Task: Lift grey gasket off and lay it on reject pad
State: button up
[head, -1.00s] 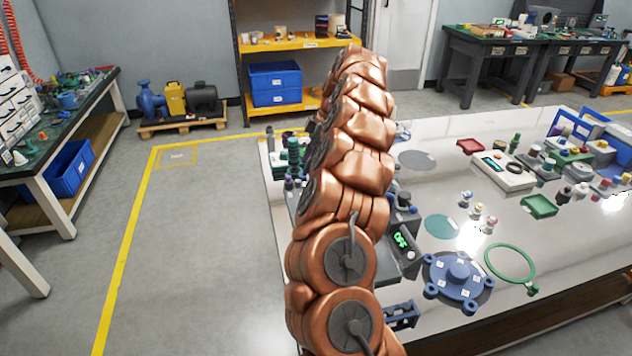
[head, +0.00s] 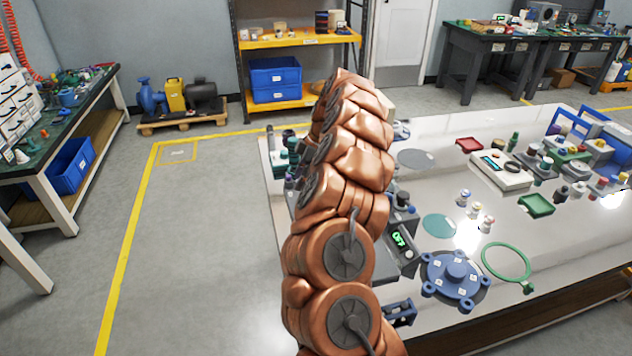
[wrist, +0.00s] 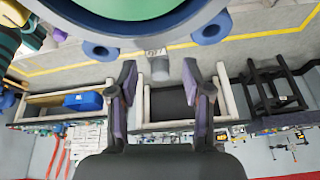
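My gripper (wrist: 172,75) is open in the wrist view, with its two dark fingers well apart. A short grey stub (wrist: 161,68) shows between the fingertips, apart from both; it looks like the tab of the grey gasket. Above it, a round part with blue lugs (wrist: 212,28), a pale rim and a green centre fills the top edge. In the head view my copper arm hides my gripper and that part. A grey round pad (head: 417,159) and a teal round pad (head: 440,226) lie on the white table; I cannot tell which is the reject pad.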

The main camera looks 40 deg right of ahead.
jog(key=c, duration=0.8)
jog(key=shift+r, duration=0.1)
